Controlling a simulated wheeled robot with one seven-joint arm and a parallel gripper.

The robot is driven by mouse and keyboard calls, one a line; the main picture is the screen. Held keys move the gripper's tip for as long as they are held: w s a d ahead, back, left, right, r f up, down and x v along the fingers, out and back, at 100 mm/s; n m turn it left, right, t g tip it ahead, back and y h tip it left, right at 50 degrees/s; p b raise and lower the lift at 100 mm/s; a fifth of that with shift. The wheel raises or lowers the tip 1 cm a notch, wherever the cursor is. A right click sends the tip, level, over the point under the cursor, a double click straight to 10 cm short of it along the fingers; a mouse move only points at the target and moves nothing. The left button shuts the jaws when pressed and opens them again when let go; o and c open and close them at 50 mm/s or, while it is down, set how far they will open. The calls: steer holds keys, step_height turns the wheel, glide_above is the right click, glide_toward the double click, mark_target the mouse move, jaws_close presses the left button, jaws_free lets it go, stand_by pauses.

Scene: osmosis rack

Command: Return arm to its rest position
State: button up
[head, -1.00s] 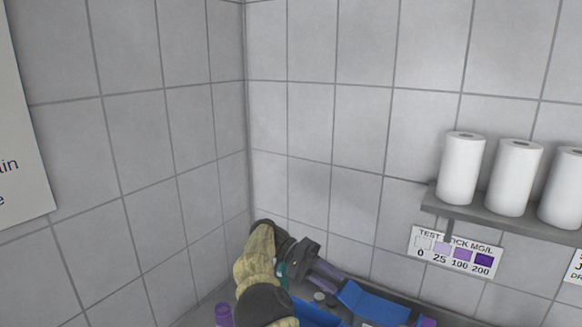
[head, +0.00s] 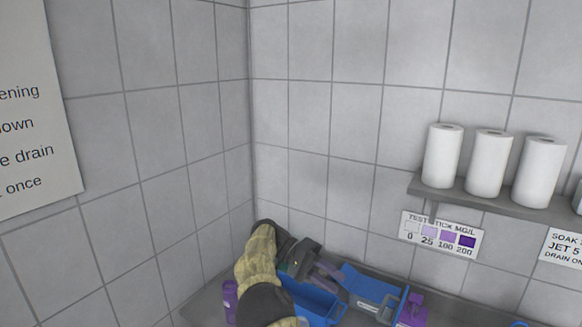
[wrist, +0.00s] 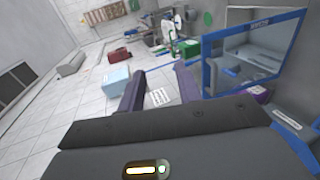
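My arm, in a tan sleeve, rises at the bottom middle of the head view. My gripper (head: 331,276) is at its end, over the counter beside the blue trays. In the wrist view my gripper (wrist: 157,70) shows two dark purple fingers spread apart, with nothing between them. Beyond the fingers the wrist view looks out over the tiled floor (wrist: 70,110) and the room.
A purple bottle (head: 230,301) stands left of my arm. A blue bin (head: 312,300), a blue tray (head: 362,282) and a purple item (head: 413,309) lie to the right. White rolls (head: 489,163) stand on a wall shelf (head: 455,199). The wrist view shows a blue-framed cabinet (wrist: 212,75).

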steer(key=s+d+f+n+t+y+b, duration=0.25)
steer(key=s+d+f+y+b, duration=0.35)
steer(key=d+f, duration=0.5)
steer(key=s+a+f+n+t+y+b, duration=0.2)
steer(key=s+f+t+y+b, duration=0.1)
steer(key=s, duration=0.5)
steer(key=s+a+f+n+t+y+b, duration=0.2)
steer(key=s+f, duration=0.4)
steer(key=s, duration=0.3)
steer(key=a+t+y+b, duration=0.1)
steer(key=t+b, duration=0.1)
steer(key=shift+a+t, duration=0.15)
steer(key=shift+t, duration=0.2)
steer(key=shift+s, duration=0.15)
